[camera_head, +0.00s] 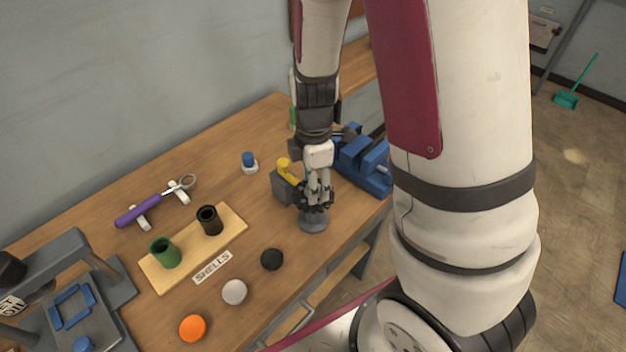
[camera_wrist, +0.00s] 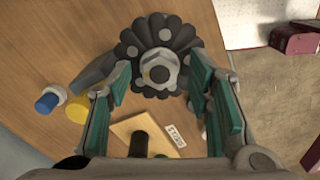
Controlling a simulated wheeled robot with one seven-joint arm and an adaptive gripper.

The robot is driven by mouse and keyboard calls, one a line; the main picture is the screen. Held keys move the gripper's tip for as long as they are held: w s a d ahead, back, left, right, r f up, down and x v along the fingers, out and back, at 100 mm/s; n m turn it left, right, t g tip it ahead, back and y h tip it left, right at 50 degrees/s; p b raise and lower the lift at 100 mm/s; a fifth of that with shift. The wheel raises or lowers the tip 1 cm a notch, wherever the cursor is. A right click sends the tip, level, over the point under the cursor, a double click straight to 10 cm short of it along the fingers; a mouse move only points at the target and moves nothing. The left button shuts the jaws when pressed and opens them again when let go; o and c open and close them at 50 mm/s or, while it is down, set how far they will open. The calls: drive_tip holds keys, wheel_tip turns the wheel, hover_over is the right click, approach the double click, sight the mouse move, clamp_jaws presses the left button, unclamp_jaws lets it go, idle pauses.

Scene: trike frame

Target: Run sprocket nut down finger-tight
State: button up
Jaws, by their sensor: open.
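In the wrist view, the sprocket (camera_wrist: 128,38) is a dark, scalloped disc with round pale spots. The grey sprocket nut (camera_wrist: 160,62) sits at its centre, around a lighter core. My gripper (camera_wrist: 161,72) is open, with one teal-padded finger on each side of the nut. I cannot tell whether either pad touches it. In the head view, my gripper (camera_head: 315,200) points down over a round grey base (camera_head: 313,222) near the table's front edge. My fingers hide most of the sprocket and the nut there.
A yellow-topped grey block (camera_head: 283,186) stands close left of my gripper, and a blue vise (camera_head: 362,160) stands to its right. A wooden shells board (camera_head: 168,281) with green and black cups lies left. Several round pieces, including an orange one (camera_head: 193,328), lie in front.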

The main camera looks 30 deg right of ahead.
drive_tip(key=shift+c, duration=0.3)
clamp_jaws()
drive_tip(key=shift+m, duration=0.3)
